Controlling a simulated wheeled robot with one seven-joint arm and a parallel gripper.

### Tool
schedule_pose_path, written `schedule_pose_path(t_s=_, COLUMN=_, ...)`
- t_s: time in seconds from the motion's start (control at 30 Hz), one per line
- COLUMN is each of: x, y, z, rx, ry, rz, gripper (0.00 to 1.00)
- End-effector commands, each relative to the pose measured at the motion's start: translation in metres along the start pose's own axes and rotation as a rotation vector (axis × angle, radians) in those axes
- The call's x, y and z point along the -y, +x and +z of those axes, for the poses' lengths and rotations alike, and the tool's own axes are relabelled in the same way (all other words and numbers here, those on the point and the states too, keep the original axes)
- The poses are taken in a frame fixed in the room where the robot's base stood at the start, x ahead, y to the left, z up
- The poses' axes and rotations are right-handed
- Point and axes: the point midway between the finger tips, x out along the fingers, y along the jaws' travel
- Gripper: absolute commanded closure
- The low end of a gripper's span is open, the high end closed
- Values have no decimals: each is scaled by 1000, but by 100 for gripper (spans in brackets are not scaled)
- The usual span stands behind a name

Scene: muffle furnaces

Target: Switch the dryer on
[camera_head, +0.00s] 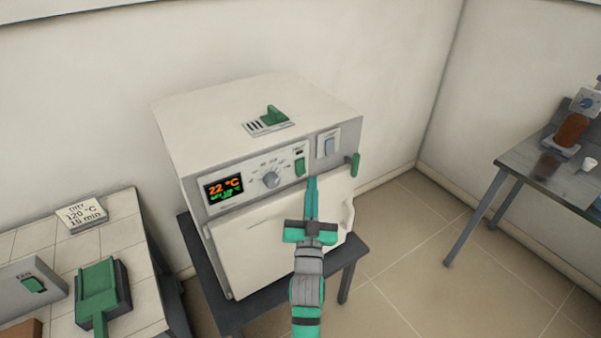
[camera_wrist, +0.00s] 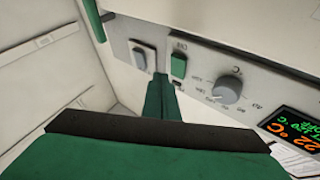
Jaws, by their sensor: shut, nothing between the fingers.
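The dryer (camera_head: 250,130) is a white box with a control panel on its upper front. Its display (camera_head: 224,188) reads 22 °C in orange, with smaller green text below. To the display's right are a grey knob (camera_head: 271,180), a green switch (camera_head: 299,166) and a pale grey switch (camera_head: 328,145). My gripper (camera_head: 312,181) is shut and empty, its tips just below the panel, near the green switch. In the wrist view the fingertips (camera_wrist: 161,78) appear between the green switch (camera_wrist: 178,66) and the grey switch (camera_wrist: 142,57). I cannot tell whether they touch the panel.
A green handle (camera_head: 354,165) sticks out at the dryer's right front edge. A green lever (camera_head: 274,114) is on its top. A tiled bench (camera_head: 130,232) at left holds a 120 °C, 15 min card (camera_head: 83,213) and a green tray (camera_head: 98,289). Another table (camera_head: 530,160) stands right.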

Motion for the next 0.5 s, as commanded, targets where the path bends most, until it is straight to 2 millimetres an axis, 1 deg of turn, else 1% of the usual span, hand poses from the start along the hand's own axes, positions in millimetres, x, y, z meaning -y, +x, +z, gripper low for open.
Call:
schedule_pose_path(t_s=0.2, x=6, y=10, z=7, rx=-1, ry=-1, rz=2, gripper=100)
schedule_pose_path(t_s=0.5, x=12, y=13, z=10, rx=0, ry=2, rz=-3, gripper=100)
